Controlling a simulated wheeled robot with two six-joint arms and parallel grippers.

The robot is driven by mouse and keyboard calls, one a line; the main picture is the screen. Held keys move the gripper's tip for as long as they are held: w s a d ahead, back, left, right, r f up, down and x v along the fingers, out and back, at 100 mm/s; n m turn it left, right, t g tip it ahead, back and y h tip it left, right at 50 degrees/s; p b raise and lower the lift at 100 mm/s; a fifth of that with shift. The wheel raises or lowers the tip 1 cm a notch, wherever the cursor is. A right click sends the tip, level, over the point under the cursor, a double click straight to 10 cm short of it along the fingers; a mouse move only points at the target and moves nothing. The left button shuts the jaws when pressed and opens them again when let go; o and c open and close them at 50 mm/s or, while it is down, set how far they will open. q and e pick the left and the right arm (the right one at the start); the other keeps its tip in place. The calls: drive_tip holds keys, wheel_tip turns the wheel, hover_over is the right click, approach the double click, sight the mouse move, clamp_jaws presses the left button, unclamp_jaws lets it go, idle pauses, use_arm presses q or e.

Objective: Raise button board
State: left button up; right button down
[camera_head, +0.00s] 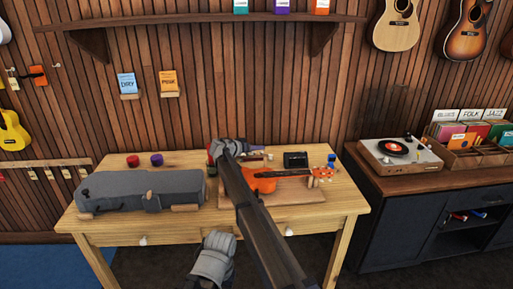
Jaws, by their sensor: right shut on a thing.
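My right arm crosses the middle of the head view. Its wrist and gripper (226,150) are over the back middle of the wooden table (335,203), left of an orange ukulele (262,184). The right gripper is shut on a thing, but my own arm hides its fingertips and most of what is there. A small red patch shows at the wrist's left edge. I cannot make out a button board for certain.
A grey instrument case (145,190) fills the table's left side. A red pot (133,160) and a purple pot (157,159) stand behind it. A small black box (295,160) stands behind the ukulele. A turntable (398,154) sits on the dark cabinet at right.

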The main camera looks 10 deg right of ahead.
drive_tip(key=shift+w+r+p, duration=0.3)
drive_tip(key=shift+w, duration=0.05)
drive_tip(key=c, duration=0.5)
unclamp_jaws()
drive_tip(key=shift+s, duration=0.1)
